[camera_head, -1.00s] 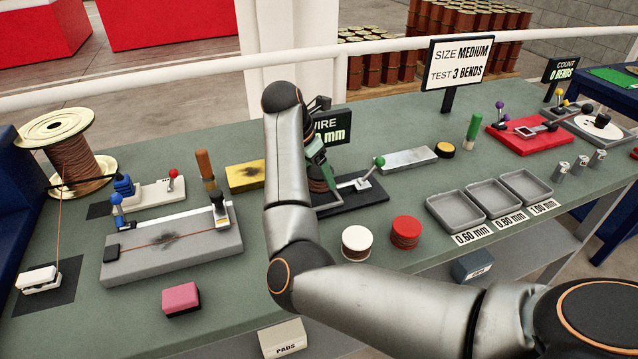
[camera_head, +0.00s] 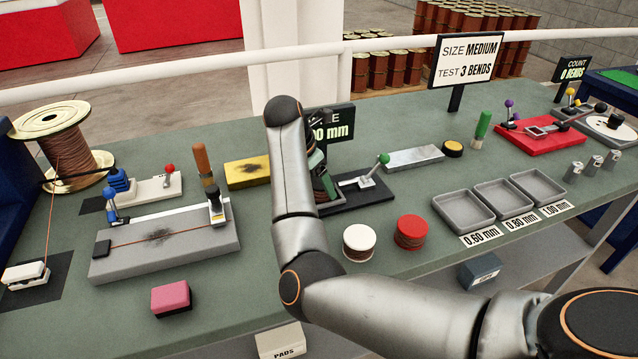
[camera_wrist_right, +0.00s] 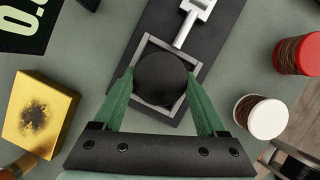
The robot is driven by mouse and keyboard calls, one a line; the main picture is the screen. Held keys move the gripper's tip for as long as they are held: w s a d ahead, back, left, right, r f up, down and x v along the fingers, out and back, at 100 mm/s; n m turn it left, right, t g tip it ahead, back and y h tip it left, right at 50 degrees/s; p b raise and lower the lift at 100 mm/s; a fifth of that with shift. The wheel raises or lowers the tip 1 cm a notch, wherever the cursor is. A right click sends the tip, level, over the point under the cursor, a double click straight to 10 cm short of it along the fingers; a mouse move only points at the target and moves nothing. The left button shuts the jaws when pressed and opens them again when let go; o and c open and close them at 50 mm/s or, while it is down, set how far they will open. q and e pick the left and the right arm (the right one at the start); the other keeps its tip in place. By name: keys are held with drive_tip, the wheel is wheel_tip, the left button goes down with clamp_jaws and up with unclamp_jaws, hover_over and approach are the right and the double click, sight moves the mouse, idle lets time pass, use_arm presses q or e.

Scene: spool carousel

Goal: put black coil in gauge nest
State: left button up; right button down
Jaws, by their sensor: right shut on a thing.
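The black coil (camera_wrist_right: 160,80) shows its round dark top in the right wrist view. My right gripper (camera_wrist_right: 160,82) is shut on it, one green finger on each side. The coil is over the middle of the gauge nest, a grey square frame (camera_wrist_right: 143,50) on a dark base, which also shows in the head view (camera_head: 372,193). I cannot tell whether the coil touches the nest floor. In the head view my right gripper (camera_head: 322,182) points down at the nest, mostly hidden behind my forearm. My left gripper is not in view.
A white-topped coil (camera_head: 359,242) and a red one (camera_head: 411,232) stand in front of the nest. A green-knobbed lever (camera_head: 370,177) is on its right, a millimetre sign (camera_head: 337,122) behind, and a yellow block (camera_head: 247,172) to the left. Three grey trays (camera_head: 465,211) stand further right.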

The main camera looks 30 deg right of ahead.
drive_tip(key=shift+s+a+f, duration=0.1)
drive_tip(key=shift+s+f, duration=0.1)
drive_tip(key=shift+f, duration=0.4)
unclamp_jaws()
drive_tip(key=shift+a+f, duration=0.1)
drive_tip(key=shift+f, duration=0.1)
drive_tip(key=shift+r+p, duration=0.4)
drive_tip(key=shift+r, duration=0.25)
drive_tip(key=b+v, duration=0.1)
drive_tip(key=v, duration=1.1)
drive_tip(key=shift+w+d+r, duration=0.2)
drive_tip(key=shift+d+r, duration=0.1)
